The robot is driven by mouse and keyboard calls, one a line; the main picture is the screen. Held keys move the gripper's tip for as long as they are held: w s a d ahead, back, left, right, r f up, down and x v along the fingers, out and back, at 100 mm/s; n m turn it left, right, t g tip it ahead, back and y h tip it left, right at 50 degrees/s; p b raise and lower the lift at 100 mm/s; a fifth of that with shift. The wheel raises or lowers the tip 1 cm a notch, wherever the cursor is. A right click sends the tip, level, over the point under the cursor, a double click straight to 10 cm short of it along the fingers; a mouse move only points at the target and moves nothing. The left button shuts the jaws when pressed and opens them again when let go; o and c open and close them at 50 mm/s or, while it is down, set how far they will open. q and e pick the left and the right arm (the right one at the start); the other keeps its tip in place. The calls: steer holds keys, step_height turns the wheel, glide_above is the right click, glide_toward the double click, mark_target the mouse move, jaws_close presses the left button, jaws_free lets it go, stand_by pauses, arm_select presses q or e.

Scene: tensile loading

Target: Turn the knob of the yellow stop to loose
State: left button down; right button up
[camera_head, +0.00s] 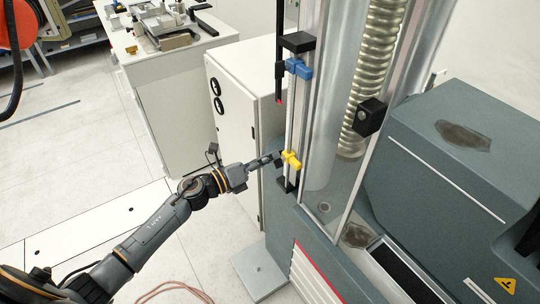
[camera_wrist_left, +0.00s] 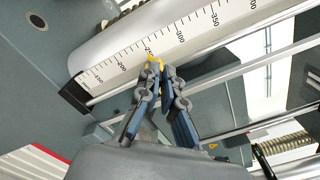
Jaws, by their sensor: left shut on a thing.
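The yellow stop (camera_head: 291,160) sits low on the vertical rail of the testing machine. My left gripper (camera_head: 277,158) reaches it from the left and is shut on its knob. In the left wrist view the fingertips (camera_wrist_left: 161,70) close at a small yellow part of the stop (camera_wrist_left: 156,62), beside a printed scale (camera_wrist_left: 150,50). The fingers hide most of the knob, so its turn position cannot be told. My right gripper is not in view.
A blue stop (camera_head: 299,69) sits higher on the same rail, below a black block (camera_head: 298,42). A white cabinet (camera_head: 240,120) stands behind my left arm. The grey machine body (camera_head: 450,150) fills the right. Open floor (camera_head: 90,140) lies at left.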

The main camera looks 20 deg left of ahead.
arm_select(q)
steer(key=n, duration=0.3)
steer(key=n+p, duration=0.1)
steer(key=n, duration=0.1)
steer(key=f+n+p, duration=0.1)
steer(key=n, duration=0.2)
steer(key=shift+w+a+n, duration=0.15)
steer(key=shift+a+n, duration=0.1)
steer(key=shift+n, duration=0.05)
steer(key=shift+f, duration=0.1)
stand_by(0.4)
steer(key=c, duration=1.5)
jaws_free()
steer(key=v, duration=1.2)
